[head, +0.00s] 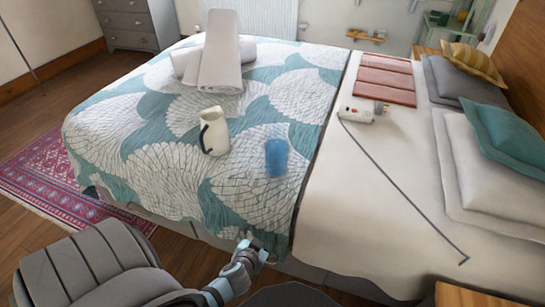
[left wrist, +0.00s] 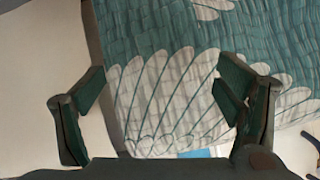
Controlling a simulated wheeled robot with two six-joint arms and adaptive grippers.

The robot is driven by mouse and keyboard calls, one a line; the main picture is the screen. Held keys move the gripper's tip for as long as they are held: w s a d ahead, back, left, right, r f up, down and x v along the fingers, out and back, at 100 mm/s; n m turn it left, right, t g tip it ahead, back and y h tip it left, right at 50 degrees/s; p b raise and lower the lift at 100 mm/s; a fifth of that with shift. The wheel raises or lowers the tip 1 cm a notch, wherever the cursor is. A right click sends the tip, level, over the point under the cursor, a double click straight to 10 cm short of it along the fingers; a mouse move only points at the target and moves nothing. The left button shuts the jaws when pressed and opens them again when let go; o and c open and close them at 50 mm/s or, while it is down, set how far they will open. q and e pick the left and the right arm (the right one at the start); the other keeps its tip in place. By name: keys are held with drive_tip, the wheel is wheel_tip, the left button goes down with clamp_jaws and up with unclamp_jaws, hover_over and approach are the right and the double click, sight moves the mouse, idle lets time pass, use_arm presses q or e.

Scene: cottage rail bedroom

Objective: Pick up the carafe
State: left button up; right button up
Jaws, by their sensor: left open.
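A pale shape with a dark strip at that view's lower right edge (left wrist: 298,152) may be part of the carafe. My right gripper is not in view.
Pillows (head: 490,150) fill the right side.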

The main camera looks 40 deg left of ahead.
use_arm(q)
drive_tip(key=w+r+t, duration=0.1)
drive_tip(key=r, duration=0.1)
drive_tip(key=w+a+r+n+t+y+b, duration=0.1)
drive_tip(key=w+r, duration=0.1)
drive_tip(key=r, duration=0.1)
drive_tip(key=w+r+t+b, duration=0.1)
drive_tip(key=w+r, duration=0.1)
drive_tip(key=r, duration=0.1)
drive_tip(key=shift+a+n+y, duration=0.15)
drive_tip(key=shift+n+y, duration=0.15)
drive_tip(key=n+t+y+b, duration=0.1)
drive_tip(key=n+t+y, duration=0.1)
drive_tip(key=t, duration=0.1)
approach(277, 148)
wheel_tip(277, 148, down, 3)
drive_tip(key=w+a, duration=0.1)
drive_tip(key=w, duration=0.2)
drive_tip(key=x, duration=0.5)
drive_tip(key=a+b+x, duration=0.1)
drive_tip(key=x, duration=0.4)
drive_tip(key=shift+s+f, duration=0.15)
drive_tip(key=shift+f, duration=0.1)
drive_tip(key=shift+r, duration=0.1)
drive_tip(key=c, duration=2)
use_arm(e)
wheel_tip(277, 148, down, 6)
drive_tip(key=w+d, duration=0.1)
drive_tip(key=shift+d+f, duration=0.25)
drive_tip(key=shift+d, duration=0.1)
